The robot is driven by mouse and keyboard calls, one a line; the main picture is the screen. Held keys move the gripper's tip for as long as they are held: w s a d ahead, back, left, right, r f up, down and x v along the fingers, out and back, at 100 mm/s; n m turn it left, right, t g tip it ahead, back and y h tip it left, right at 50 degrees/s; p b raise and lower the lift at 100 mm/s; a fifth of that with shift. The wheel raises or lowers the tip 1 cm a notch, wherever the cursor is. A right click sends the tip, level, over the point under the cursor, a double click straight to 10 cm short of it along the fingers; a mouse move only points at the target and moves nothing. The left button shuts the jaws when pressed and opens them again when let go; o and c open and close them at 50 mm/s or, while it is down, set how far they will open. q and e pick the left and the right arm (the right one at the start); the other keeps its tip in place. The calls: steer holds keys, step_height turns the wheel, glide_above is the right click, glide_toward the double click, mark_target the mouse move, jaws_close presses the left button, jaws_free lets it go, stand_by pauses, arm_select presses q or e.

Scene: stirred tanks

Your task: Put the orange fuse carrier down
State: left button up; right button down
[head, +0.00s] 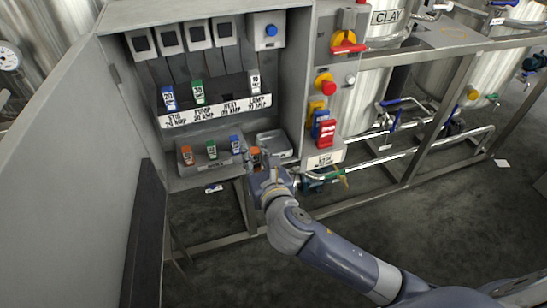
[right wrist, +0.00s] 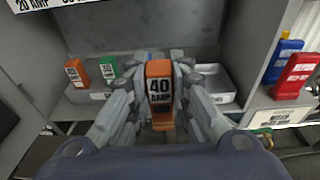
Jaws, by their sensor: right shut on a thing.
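My right gripper (head: 258,161) is shut on an orange fuse carrier (right wrist: 160,84) marked 40 AMP, which stands upright between the fingers in the right wrist view. In the head view only a bit of its orange (head: 254,151) shows past the fingers. The gripper is at the front of the cabinet's lower shelf, between the fuse rack (head: 203,169) and a shallow metal tray (head: 289,152). I cannot tell whether the carrier touches anything below. My left gripper is not in view.
The rack holds another orange carrier (head: 187,156), a green one (head: 211,149) and a blue one (head: 235,144). Above, the labelled fuse panel (head: 215,112) has blue, green and grey carriers; its HEAT place looks empty. A switch column (head: 325,75) stands right; the open door (head: 75,160) is left.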

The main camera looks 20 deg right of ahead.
steer(key=w, duration=0.2)
steer(key=w+f, duration=0.1)
steer(key=shift+w+d, duration=0.2)
steer(key=shift+d, duration=0.15)
steer(key=w+d, duration=0.2)
steer(key=w, duration=0.1)
steer(key=w+d+f, duration=0.1)
steer(key=w+d, duration=0.5)
steer(key=w, duration=0.1)
steer(key=shift+d+f+p, duration=0.15)
steer(key=shift+f+p, duration=0.2)
steer(key=shift+p, duration=0.05)
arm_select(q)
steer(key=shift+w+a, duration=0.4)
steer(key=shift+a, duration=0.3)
arm_select(e)
steer(key=shift+f, duration=1.6)
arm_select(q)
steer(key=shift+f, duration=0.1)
arm_select(e)
steer(key=c, duration=1.5)
jaws_free()
steer(key=shift+f, duration=0.15)
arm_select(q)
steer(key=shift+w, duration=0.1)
arm_select(e)
steer(key=shift+o, duration=0.2)
